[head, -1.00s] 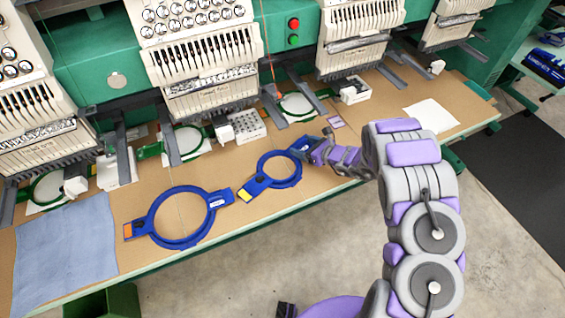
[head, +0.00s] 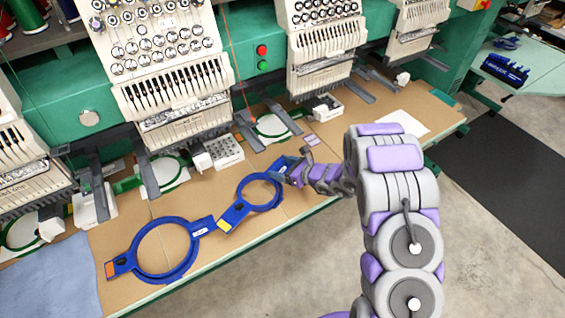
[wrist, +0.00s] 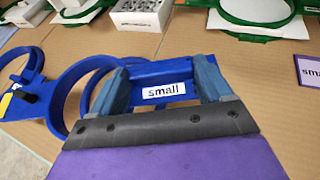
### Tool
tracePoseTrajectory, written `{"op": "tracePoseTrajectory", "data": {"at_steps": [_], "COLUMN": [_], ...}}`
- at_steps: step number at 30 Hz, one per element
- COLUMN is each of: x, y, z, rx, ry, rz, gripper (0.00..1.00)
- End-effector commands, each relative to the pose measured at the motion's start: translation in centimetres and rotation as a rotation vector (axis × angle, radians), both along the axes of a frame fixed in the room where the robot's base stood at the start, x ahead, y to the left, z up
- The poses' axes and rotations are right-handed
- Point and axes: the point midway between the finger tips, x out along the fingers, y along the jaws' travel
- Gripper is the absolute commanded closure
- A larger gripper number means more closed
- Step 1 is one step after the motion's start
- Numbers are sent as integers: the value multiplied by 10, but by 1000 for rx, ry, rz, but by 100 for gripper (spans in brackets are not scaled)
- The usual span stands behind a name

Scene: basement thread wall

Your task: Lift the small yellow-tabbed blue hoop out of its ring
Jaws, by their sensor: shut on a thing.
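The small blue hoop (head: 237,212) with a yellow tab (head: 224,226) lies along the tan table's front part, with its round opening in the middle. My gripper (head: 290,169) is at the hoop's far right end. In the wrist view, my gripper (wrist: 162,84) has its two grey-blue fingers closed on the blue end piece, either side of a white "small" label (wrist: 163,91). The yellow tab (wrist: 6,103) shows at the left edge. The inner hoop and its ring are hard to tell apart, and I cannot tell whether either is raised.
A larger blue hoop (head: 165,275) with an orange tab lies close at the left, its end near the yellow tab. Embroidery machines with green hoops (head: 272,127) stand behind. A white perforated block (head: 224,151) is nearby. The floor in front is clear.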

Motion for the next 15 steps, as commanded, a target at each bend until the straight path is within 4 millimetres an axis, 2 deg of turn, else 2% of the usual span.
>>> {"op": "tracePoseTrajectory", "data": {"at_steps": [9,15], "x": [-70,-104], "y": [-4,-6], "z": [7,10], "rx": [0,2], "ry": [4,2], "rz": [-5,-3], "gripper": [58,58]}}
